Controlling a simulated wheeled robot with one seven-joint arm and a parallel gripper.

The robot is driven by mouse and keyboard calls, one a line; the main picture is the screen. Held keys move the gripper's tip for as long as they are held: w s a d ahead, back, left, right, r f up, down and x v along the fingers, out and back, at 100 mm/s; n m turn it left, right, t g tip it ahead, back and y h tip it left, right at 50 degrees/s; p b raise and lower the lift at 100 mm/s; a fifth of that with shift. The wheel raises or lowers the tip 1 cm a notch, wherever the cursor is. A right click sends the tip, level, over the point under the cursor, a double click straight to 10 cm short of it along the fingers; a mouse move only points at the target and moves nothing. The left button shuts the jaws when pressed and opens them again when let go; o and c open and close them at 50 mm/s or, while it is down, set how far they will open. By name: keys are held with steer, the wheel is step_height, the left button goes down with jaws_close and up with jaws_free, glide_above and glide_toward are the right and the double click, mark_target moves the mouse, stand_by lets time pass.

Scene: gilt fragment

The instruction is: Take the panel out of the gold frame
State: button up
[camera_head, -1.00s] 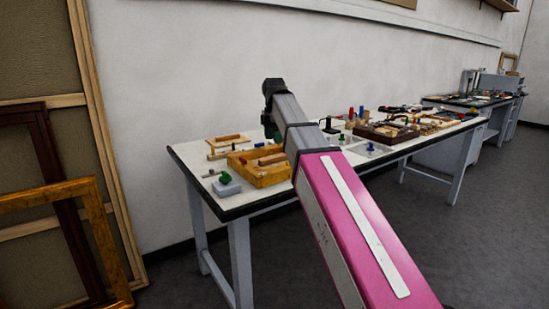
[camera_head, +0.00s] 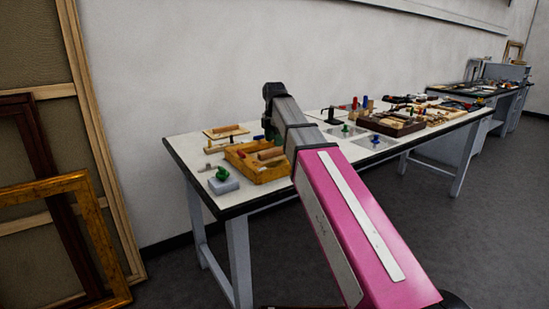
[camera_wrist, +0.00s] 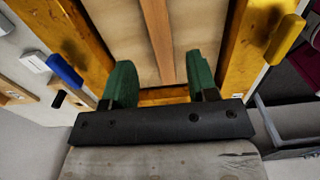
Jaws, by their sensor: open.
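The gold frame (camera_head: 236,160) lies on the near end of the white table, with a brown wooden bar (camera_head: 271,153) over it. In the wrist view the gold frame (camera_wrist: 242,50) surrounds a pale panel (camera_wrist: 195,25), which has a reddish-brown wooden strip (camera_wrist: 158,40) along it. A blue piece (camera_wrist: 64,70) sits at the frame's left rail and a yellow piece (camera_wrist: 285,40) at its right rail. My gripper (camera_wrist: 157,75) is open and empty, its green fingers apart over the panel's near end, one on each side of the strip. Whether they touch is unclear. My arm partly hides the frame in the head view.
The white table (camera_head: 190,160) also holds a grey block with a green knob (camera_head: 223,182), a small board (camera_head: 226,132) and a dark tray (camera_head: 392,126) with several parts. Large frames (camera_head: 85,190) lean at the left wall. Grey floor (camera_head: 465,230) is open at right.

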mark_target(275, 150)
step_height(275, 150, down, 4)
steer(key=shift+s+d+f, duration=0.1)
steer(key=shift+f, duration=0.15)
jaws_close()
steer(key=shift+r, duration=0.2)
